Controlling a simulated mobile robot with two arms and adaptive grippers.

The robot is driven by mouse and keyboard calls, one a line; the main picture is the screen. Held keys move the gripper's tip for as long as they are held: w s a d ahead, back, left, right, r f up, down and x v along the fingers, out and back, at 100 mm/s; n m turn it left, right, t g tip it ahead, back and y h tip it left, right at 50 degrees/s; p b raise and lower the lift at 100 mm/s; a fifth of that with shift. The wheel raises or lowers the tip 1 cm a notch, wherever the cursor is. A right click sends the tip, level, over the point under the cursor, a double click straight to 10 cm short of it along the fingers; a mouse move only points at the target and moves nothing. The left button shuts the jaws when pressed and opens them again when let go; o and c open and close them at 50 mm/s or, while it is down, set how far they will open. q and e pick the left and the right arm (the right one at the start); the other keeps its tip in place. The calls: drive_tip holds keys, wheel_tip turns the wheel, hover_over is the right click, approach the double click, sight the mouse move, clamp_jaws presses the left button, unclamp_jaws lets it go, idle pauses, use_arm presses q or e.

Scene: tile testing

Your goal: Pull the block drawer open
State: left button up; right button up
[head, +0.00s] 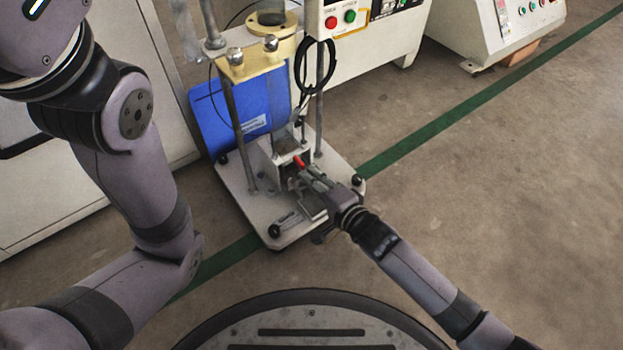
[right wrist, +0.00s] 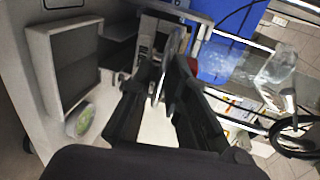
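The block drawer shows as a small pale box-like part low at the front of the test machine (head: 262,208), but its outline is partly covered by my right gripper. My right gripper (head: 309,176) is at this part, reaching in from the lower right. In the right wrist view its two dark fingers (right wrist: 165,72) stand a little apart, with a thin grey metal piece between their tips. I cannot tell whether they press on it. A red tip (head: 299,161) shows beside the fingers. My left arm crosses the left of the head view; its gripper is out of frame.
A black cable loop (head: 315,68) hangs above. In the right wrist view, a white-framed recess (right wrist: 68,65) is at left. Open floor (head: 500,190) lies to the right.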

clamp_jaws()
idle(0.4)
drive_tip(key=shift+s+d+p, duration=0.1)
drive_tip(key=shift+s+p, duration=0.05)
drive_tip(key=shift+p, duration=0.15)
drive_tip(key=f+p+v, duration=0.2)
drive_tip(key=p+v, duration=0.6)
drive_tip(key=v, duration=0.3)
drive_tip(key=shift+s+f+p, duration=0.15)
drive_tip(key=shift+f+p, duration=0.05)
drive_tip(key=shift+p, duration=0.15)
drive_tip(key=shift+d, duration=0.15)
